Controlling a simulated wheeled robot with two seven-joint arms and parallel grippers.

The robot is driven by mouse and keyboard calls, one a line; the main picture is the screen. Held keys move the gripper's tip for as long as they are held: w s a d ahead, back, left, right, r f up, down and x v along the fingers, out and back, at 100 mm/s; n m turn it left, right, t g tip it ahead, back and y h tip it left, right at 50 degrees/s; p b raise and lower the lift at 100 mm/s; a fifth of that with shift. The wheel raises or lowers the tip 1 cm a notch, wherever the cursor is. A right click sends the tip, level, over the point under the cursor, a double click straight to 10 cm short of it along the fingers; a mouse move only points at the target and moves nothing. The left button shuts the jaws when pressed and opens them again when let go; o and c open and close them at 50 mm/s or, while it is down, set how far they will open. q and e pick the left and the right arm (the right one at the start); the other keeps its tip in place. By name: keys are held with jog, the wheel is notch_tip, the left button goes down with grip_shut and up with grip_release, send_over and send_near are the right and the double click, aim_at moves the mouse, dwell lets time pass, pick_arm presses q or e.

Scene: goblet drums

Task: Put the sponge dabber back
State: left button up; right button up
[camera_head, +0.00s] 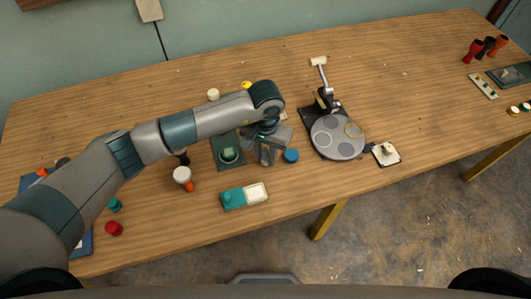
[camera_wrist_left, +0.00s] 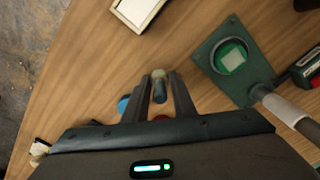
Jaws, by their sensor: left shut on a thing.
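My left gripper (camera_head: 267,158) hangs over the table between a dark green plate and a blue round piece. In the left wrist view its fingers (camera_wrist_left: 160,88) are closed around a small upright thing with a pale rounded end, which looks like the sponge dabber (camera_wrist_left: 159,92). The fingers hide most of it, and I cannot tell whether it touches the table. The green plate (camera_head: 228,139) has a round holder with a pale green square inside, clear in the left wrist view (camera_wrist_left: 262,75). My right gripper is not in view.
A blue round piece (camera_head: 291,155) sits right of the gripper. A grey turntable (camera_head: 338,138) stands to the right. The table's back middle is mostly clear.

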pick_arm(q)
jog(key=shift+f, duration=0.3)
jog(key=shift+f, duration=0.1)
jog(key=shift+f, duration=0.1)
jog(key=o, duration=1.1)
jog(key=shift+r, duration=0.3)
